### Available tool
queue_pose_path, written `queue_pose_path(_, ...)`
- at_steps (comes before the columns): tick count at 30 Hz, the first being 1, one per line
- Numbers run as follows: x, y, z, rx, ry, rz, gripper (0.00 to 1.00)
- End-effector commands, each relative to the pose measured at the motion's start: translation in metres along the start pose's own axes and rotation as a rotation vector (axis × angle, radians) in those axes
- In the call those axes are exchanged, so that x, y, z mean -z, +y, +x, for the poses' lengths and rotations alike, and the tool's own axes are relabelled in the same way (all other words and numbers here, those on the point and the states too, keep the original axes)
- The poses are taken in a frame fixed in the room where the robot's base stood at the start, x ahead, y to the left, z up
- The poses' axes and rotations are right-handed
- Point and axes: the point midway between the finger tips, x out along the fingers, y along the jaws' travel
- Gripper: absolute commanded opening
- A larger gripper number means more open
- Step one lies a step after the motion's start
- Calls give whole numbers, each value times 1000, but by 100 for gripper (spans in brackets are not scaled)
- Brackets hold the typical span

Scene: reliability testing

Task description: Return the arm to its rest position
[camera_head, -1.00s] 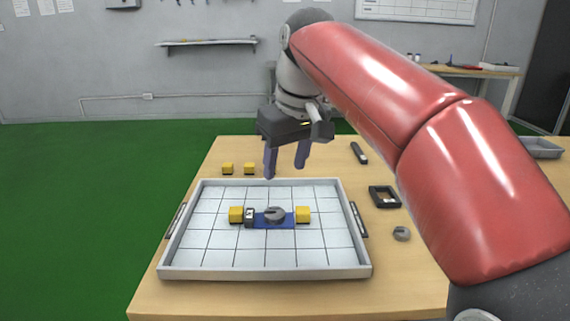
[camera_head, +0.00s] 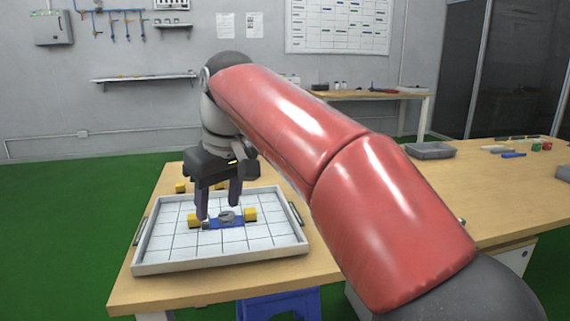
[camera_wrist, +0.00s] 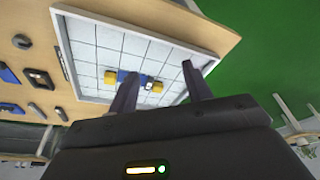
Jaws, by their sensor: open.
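My arm reaches out from the lower right in the head view, with its red links bent down over the table. My gripper (camera_head: 218,208) points down with its two dark fingers apart. Nothing is between them. In the head view the fingers overlap the grey tray (camera_head: 222,263) and its contents; their height above it is hard to judge. In the wrist view the gripper (camera_wrist: 159,74) is also open and empty, with the tray (camera_wrist: 62,45) beyond the fingertips.
The tray holds a blue plate (camera_head: 232,224) with a grey round part (camera_head: 226,215) between two yellow cubes (camera_head: 250,214). The tray stands on a wooden table (camera_head: 150,293). A second worktop (camera_head: 478,205) with a grey bin (camera_head: 431,150) is at right. A blue stool (camera_head: 280,305) shows below.

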Motion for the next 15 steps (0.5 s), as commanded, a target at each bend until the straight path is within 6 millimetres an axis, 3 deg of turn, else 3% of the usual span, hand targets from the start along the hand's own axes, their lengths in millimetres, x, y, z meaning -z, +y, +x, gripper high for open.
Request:
queue_pose_path(8,-23,14,-3,-26,14,59,49)
queue_pose_path(15,-59,32,-3,-63,34,146,49)
